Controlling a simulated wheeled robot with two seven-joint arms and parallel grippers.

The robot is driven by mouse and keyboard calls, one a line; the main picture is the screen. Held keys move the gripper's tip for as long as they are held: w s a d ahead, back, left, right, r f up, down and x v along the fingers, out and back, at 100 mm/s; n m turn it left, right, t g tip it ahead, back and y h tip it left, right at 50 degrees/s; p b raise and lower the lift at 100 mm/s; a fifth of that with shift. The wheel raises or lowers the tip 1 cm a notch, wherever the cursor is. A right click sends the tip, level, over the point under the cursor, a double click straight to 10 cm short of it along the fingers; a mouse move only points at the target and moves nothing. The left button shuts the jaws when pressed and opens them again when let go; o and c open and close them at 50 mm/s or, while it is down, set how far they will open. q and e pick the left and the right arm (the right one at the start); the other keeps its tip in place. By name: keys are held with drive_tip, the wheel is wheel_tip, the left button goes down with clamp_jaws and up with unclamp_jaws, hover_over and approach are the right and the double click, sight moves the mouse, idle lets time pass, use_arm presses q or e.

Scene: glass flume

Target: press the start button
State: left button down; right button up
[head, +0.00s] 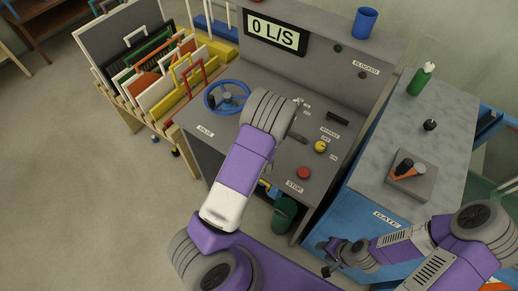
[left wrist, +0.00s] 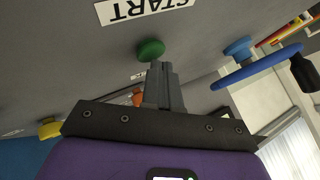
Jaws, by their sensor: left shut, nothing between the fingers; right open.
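The green start button (left wrist: 151,50) is on the grey panel in the left wrist view, below the START label (left wrist: 146,9), which appears upside down. My left gripper (left wrist: 158,68) is shut and empty, its fingertips just below the button in that view. They overlap its lower edge; I cannot tell whether they touch it. In the head view my left arm and wrist cover part of the grey console (head: 262,78), and I cannot make out the green button there. My right gripper (head: 330,258) is open and empty, low beside the blue cabinet.
The console carries a red stop button (head: 303,172), a yellow knob (head: 320,146), a blue valve wheel (head: 226,97) and a display (head: 275,32) reading 0 L/S. A rack of coloured frames (head: 150,75) stands left. A blue cabinet with a grey top (head: 450,110) stands right.

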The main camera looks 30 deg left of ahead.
use_arm(q)
drive_tip(key=shift+f, duration=0.1)
drive_tip(key=shift+r+p, duration=0.7)
drive_tip(key=shift+r, duration=0.35)
wheel_tip(320, 180, up, 6)
drive_tip(key=p, duration=0.4)
drive_tip(key=shift+p, duration=0.3)
